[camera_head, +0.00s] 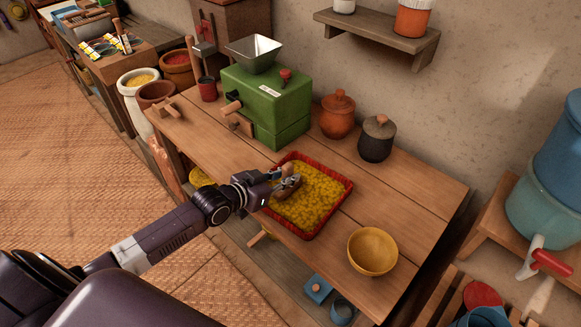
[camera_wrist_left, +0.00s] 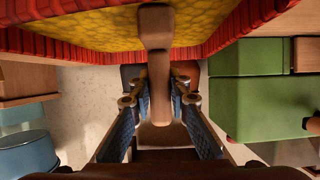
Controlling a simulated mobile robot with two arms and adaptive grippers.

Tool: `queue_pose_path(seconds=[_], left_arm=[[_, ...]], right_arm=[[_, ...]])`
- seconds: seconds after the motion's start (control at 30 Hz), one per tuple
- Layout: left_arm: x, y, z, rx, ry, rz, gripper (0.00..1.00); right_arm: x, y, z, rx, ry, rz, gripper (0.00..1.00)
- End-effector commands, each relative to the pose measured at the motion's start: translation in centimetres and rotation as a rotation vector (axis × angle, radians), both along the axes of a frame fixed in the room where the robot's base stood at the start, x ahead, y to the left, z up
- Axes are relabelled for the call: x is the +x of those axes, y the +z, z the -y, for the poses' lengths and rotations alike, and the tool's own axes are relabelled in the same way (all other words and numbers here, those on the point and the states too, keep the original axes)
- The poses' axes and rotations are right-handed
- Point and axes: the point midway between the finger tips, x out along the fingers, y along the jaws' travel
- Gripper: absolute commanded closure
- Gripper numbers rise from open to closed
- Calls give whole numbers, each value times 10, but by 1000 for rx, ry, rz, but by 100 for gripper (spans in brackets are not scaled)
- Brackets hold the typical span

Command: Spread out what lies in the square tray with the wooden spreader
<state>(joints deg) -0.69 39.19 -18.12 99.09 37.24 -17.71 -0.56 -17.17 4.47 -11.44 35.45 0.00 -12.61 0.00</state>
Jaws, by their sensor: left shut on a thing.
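The square tray (camera_head: 334,208) has a red woven rim and stands on the wooden table. Small yellow pieces (camera_head: 317,194) cover most of its floor. The tray's red rim (camera_wrist_left: 50,38) and the yellow pieces (camera_wrist_left: 100,20) also show in the left wrist view. My left gripper (camera_head: 290,182) is over the tray's left part, shut on the wooden spreader (camera_head: 283,170). In the left wrist view the spreader's handle (camera_wrist_left: 158,80) lies between the fingers of my left gripper (camera_wrist_left: 160,90). Its far end overlaps the tray; contact with the pieces is unclear. My right gripper is not in view.
A green mill (camera_head: 265,105) with a metal hopper stands behind the tray. An orange jar (camera_head: 338,118) and a dark jar (camera_head: 376,142) stand at the back right. A yellow bowl (camera_head: 372,252) is close to the tray's right. The table's right end is clear.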

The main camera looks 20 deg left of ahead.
Motion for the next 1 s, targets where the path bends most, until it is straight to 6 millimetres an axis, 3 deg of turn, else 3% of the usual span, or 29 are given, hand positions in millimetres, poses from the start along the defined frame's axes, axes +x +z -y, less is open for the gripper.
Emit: queue_pose_path(seconds=[0.03, 0.37, 1.0], left_arm=[[-7, 4, 4, -4, 0, -2, 100], [-43, 4, 19, -4, 0, -2, 100], [32, -1, 44, -2, 0, 3, 100]], right_arm=[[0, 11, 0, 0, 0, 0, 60], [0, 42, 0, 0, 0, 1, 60], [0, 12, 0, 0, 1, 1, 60]])
